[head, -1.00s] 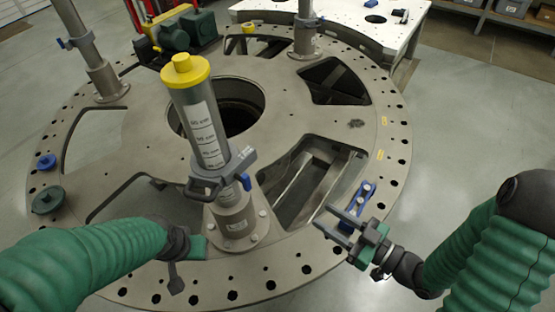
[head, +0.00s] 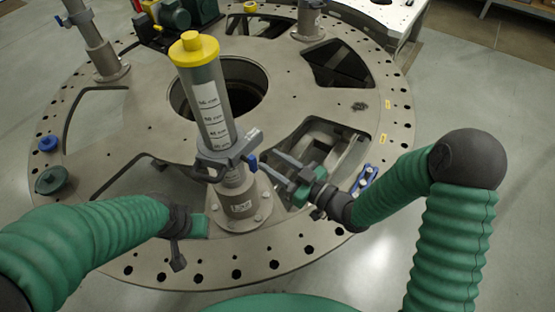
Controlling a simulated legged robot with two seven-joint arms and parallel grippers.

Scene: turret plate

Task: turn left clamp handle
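A grey clamp (head: 227,153) is fastened around an upright grey cylinder with a yellow cap (head: 203,80). A small blue handle (head: 253,162) sticks out at the clamp's right side. My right gripper (head: 268,160) is open and empty, with its two grey fingers pointing left at the blue handle. The fingertips are very close to the handle; I cannot tell whether they touch it.
The cylinder stands on a bolted flange (head: 240,205) on a large round turret plate (head: 140,115) with wide cutouts. Two more posts stand at the back left (head: 97,45) and back right (head: 308,20). A blue bracket (head: 364,180) lies near the right rim, behind my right arm.

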